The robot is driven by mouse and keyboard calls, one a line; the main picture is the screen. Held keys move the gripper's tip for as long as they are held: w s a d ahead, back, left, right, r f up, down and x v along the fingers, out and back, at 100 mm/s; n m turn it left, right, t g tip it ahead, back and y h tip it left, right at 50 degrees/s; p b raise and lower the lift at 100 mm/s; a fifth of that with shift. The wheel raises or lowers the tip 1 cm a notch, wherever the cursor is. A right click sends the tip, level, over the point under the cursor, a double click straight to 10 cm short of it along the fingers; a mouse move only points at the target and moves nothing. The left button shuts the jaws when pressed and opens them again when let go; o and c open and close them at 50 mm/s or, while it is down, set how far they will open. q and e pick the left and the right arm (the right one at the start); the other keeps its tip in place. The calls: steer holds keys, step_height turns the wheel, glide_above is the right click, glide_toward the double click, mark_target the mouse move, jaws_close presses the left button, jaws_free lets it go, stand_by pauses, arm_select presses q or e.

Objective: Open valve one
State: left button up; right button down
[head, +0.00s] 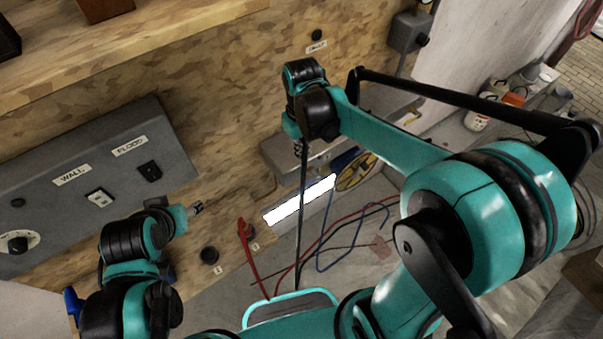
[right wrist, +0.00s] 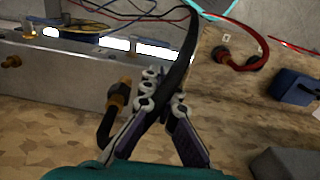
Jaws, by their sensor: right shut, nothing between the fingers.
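My right gripper (head: 299,150) hangs from the arm above the long grey box by the plywood wall. A brass fitting with a black bent part (right wrist: 116,98) is on the grey box, just left of the fingers. A red hose with a black fitting (right wrist: 236,56) is on the plywood to the right; it shows in the head view (head: 245,232) too. No label I can read marks valve one. My left gripper (head: 196,208) is near the plywood, its fingers unclear.
A grey panel (head: 60,215) with switches labelled WALL and FLOOD is on the left. A black round fitting (head: 209,255) is on the plywood beside a small label. Loose red, blue and black cables (head: 345,235) lie below the grey box (head: 285,152).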

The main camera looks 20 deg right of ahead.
mark_target(302, 185)
step_height(302, 185, down, 14)
steer(key=b, duration=0.3)
stand_by(0.5)
steer(key=shift+a+f+h+b, duration=0.15)
steer(key=shift+h+b, duration=0.15)
steer(key=shift+b, duration=0.2)
